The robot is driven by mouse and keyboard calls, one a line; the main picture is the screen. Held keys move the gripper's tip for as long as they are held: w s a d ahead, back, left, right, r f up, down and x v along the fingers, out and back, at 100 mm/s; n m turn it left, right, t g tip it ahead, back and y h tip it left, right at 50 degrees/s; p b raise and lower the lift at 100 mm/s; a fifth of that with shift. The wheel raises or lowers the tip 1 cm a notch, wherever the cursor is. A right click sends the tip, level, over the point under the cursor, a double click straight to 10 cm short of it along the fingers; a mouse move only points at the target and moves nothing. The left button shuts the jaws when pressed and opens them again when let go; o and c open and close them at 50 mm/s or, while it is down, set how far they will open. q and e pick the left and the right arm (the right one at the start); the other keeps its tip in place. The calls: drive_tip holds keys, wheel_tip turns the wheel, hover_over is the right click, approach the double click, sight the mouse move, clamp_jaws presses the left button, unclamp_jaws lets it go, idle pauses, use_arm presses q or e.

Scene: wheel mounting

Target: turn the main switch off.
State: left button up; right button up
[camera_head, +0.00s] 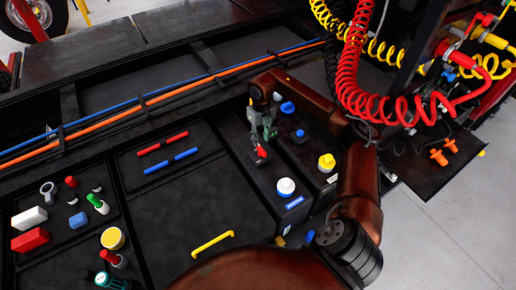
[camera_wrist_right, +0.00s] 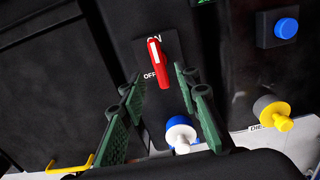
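The main switch is a red lever (camera_head: 262,152) on top of a dark box in the middle of the head view. In the right wrist view the red lever (camera_wrist_right: 157,66) stands on a dark plate with ON above it and OFF at its left. The lever's white-marked end lies by ON. My right gripper (camera_head: 262,136) is just above the switch. In the wrist view its green fingers (camera_wrist_right: 163,86) are apart, one toward each side of the lever, with nothing held. I cannot tell whether they touch it. My left gripper is not in view.
A blue-and-white cap (camera_head: 286,187) stands in front of the switch, with a yellow cap (camera_head: 326,162) to its right. A blue button (camera_wrist_right: 286,28) is at the upper right. Red coiled hoses (camera_head: 385,95) hang at the right. A tray of loose parts (camera_head: 70,262) lies left.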

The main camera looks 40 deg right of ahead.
sight(261, 147)
drive_tip(key=shift+f+p, duration=0.45)
drive_tip(key=shift+f, duration=2.5)
drive_tip(key=shift+c, duration=0.2)
clamp_jaws()
